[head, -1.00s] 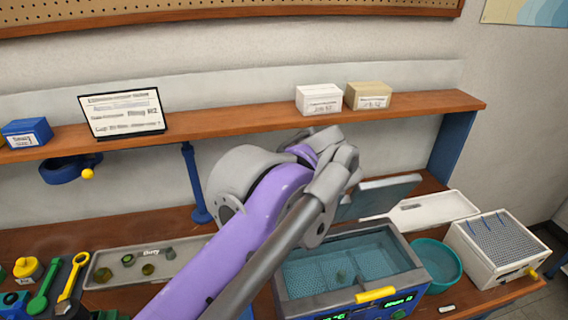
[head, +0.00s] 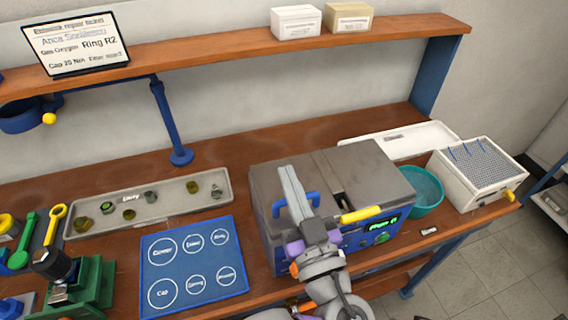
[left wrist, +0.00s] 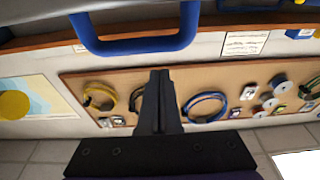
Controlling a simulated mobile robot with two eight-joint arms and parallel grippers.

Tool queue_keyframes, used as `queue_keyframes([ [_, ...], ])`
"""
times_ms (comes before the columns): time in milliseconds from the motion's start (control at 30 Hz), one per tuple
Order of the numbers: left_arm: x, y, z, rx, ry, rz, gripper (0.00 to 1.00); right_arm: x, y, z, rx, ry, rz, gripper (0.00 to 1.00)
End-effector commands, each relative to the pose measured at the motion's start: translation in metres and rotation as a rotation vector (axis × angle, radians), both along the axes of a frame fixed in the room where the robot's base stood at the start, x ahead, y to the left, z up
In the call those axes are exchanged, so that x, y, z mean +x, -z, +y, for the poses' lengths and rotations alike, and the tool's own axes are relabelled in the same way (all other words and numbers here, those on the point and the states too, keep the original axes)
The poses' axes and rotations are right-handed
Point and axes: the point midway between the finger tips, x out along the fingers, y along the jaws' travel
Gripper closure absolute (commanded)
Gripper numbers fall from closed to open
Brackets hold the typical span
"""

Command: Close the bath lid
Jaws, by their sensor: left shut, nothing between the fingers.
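The bath (head: 383,240) is a grey and blue box with a green display on its front. Its grey lid (head: 375,177) lies flat over the top, and no water shows. A blue handle (head: 312,199) shows on the left part of the top; it also shows in the left wrist view (left wrist: 140,46). My left gripper (head: 288,178) is shut and empty, over the top by the handle. In the left wrist view its fingers (left wrist: 160,76) point towards the handle; I cannot tell whether they touch it. My right gripper is not in view.
A teal bowl (head: 427,192) and a white box with a mesh top (head: 480,170) stand right of the bath. A blue mat with white circles (head: 194,268) and a grey parts tray (head: 170,203) lie left. A shelf (head: 220,62) runs behind.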

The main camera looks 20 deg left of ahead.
Motion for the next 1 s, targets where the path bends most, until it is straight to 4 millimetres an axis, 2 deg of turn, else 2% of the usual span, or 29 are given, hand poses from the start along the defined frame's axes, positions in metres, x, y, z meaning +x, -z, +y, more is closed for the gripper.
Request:
queue_keyframes([
  [33,-0.003,0.012,-0.003,0.022,0.001,-0.027,1.00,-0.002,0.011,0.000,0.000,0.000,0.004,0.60],
  [100,-0.007,0.018,-0.006,0.053,-0.001,-0.068,1.00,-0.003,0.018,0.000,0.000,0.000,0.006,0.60],
  [233,-0.012,0.029,-0.009,0.100,-0.002,-0.130,1.00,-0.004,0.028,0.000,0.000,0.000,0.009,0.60],
  [400,-0.016,0.039,-0.013,0.095,0.002,-0.125,1.00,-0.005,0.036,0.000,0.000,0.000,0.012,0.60],
  [1000,-0.019,0.048,-0.014,0.091,0.001,-0.118,1.00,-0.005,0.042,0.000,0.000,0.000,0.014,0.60],
])
